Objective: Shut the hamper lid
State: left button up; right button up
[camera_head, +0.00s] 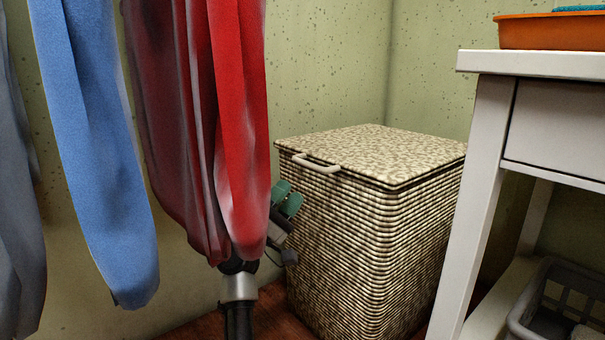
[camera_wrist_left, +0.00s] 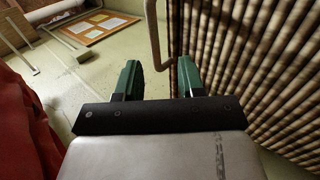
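The woven hamper (camera_head: 375,235) stands in the corner, with a speckled beige pattern. Its lid (camera_head: 385,152) lies flat across the top and looks shut; a thin dark line runs under its edge. A pale handle (camera_head: 318,164) sticks out at the lid's front left. My left gripper (camera_head: 286,199), with green fingers, is beside the hamper's left side, below the handle. In the left wrist view my gripper (camera_wrist_left: 160,80) is open, with the handle (camera_wrist_left: 155,45) showing between and beyond its fingers. I cannot tell whether it touches the hamper. My right gripper is not in view.
Red cloth (camera_head: 235,130) hangs in front of part of my left arm, with a blue cloth (camera_head: 95,150) farther left. A white table (camera_head: 530,63) with an orange tray (camera_head: 550,32) stands close to the right of the hamper. A grey basket (camera_head: 535,300) is under it.

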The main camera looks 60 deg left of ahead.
pick_arm(q)
jog(key=shift+v, duration=1.5)
